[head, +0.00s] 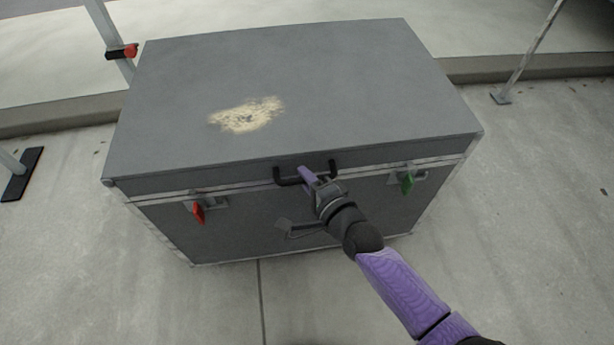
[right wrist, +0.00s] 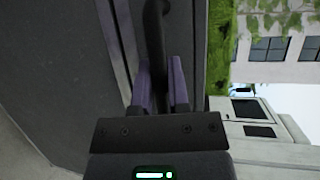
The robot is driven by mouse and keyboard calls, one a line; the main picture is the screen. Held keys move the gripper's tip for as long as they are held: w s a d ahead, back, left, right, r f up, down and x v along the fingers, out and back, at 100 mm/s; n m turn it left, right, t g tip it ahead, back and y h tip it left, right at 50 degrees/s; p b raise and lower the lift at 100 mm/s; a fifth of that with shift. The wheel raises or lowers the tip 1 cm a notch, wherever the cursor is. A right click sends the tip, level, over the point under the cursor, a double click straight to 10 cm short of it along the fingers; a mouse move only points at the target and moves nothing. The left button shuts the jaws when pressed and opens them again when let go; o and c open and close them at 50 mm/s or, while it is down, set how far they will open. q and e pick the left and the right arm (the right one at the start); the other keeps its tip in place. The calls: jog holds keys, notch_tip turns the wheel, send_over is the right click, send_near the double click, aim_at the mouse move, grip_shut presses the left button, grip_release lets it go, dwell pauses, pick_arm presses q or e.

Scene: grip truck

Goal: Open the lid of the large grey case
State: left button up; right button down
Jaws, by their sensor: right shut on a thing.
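The large grey case (head: 330,90) stands on the pavement with its lid (head: 350,70) down. A worn pale patch (head: 246,115) marks the lid top. A black handle (head: 287,181) is on the lid's front edge; it also shows in the right wrist view (right wrist: 155,40). My right gripper (head: 308,176) is shut on this handle, its purple fingers (right wrist: 162,88) on either side of it. A red latch tag (head: 198,213) hangs at the front left and a green one (head: 407,184) at the front right. My left gripper is not in view.
A metal post with a red and black clamp (head: 122,51) stands behind the case at the left. Another post (head: 525,55) stands at the back right. A kerb (head: 60,113) runs behind the case.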

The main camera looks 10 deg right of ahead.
pick_arm(q)
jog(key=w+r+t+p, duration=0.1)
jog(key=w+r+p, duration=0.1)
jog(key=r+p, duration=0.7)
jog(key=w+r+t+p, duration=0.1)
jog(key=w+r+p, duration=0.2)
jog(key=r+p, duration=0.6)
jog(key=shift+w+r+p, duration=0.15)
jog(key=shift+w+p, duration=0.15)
jog(key=shift+p, duration=0.35)
pick_arm(e)
jog(key=w+r+g, duration=0.2)
jog(key=w+r, duration=0.4)
jog(key=r, duration=0.8)
jog(key=w+r+m+g+h, duration=0.1)
jog(key=w+r+g, duration=0.2)
jog(key=r, duration=1.2)
jog(key=w, duration=0.3)
jog(key=shift+w, duration=0.2)
jog(key=shift+r, duration=0.1)
jog(key=c, duration=0.6)
grip_release()
